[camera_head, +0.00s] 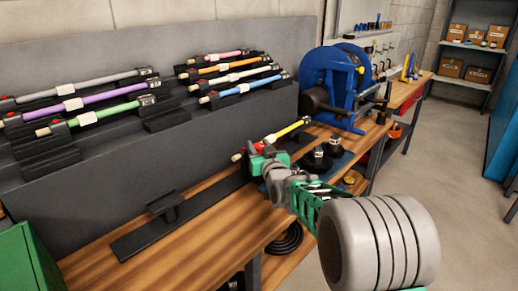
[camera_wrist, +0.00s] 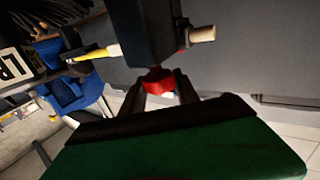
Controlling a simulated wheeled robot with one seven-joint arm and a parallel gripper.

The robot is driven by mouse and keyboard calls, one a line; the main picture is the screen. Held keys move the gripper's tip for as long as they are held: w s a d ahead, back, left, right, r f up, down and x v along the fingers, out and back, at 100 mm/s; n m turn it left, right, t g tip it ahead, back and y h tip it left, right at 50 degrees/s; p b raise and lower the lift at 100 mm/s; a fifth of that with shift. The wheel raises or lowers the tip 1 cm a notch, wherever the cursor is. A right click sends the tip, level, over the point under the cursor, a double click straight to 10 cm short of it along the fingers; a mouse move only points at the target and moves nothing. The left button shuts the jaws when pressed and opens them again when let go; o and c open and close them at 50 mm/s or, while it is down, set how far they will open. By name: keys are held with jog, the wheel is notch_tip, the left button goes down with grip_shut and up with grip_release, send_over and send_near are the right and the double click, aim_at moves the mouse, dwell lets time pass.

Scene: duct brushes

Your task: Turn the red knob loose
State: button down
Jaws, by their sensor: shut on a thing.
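The red knob (camera_wrist: 158,79) sits under a dark clamp block (camera_wrist: 150,30) in the wrist view. My gripper (camera_wrist: 162,88) has its two dark fingers on either side of the knob and is shut on it. A rod with a yellow section (camera_wrist: 88,55), a white band and a pale wooden end (camera_wrist: 202,34) runs through the block. In the head view the yellow rod (camera_head: 290,131) lies tilted above the bench, and my gripper (camera_head: 262,153) is at its near end. There the knob is mostly hidden by my gripper.
Racks on the grey back panel (camera_head: 170,30) hold several coloured rods, including a purple one (camera_head: 105,96). A blue reel machine (camera_head: 335,85) and black round parts (camera_head: 318,160) stand beyond my gripper.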

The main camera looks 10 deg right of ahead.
jog(key=n+y+b, duration=0.2)
jog(key=b, duration=0.1)
jog(key=f+g+y+b, duration=0.1)
jog(key=y, duration=0.1)
jog(key=shift+d+n+b, duration=0.25)
jog(key=shift+n+b, duration=0.1)
jog(key=shift+n, duration=0.05)
jog(key=n+g+y+b, duration=0.1)
jog(key=y, duration=0.1)
jog(key=shift+r+n+y+b, duration=0.15)
jog(key=shift+n+y+b, duration=0.15)
jog(key=shift+y+b, duration=0.1)
jog(key=n+g+y, duration=0.2)
jog(key=y, duration=0.1)
jog(key=shift+a+r+p, duration=0.1)
jog(key=shift+r+p, duration=0.2)
jog(key=shift+r, duration=0.05)
jog(key=shift+a+n+g+y+p, duration=0.1)
jog(key=shift+n+g+y+p, duration=0.75)
jog(key=shift+n+g+y, duration=0.55)
jog(key=shift+g, duration=0.1)
jog(key=c, duration=1.1)
grip_release()
jog(key=shift+a, duration=0.15)
jog(key=shift+o, duration=1)
jog(key=shift+d, duration=0.2)
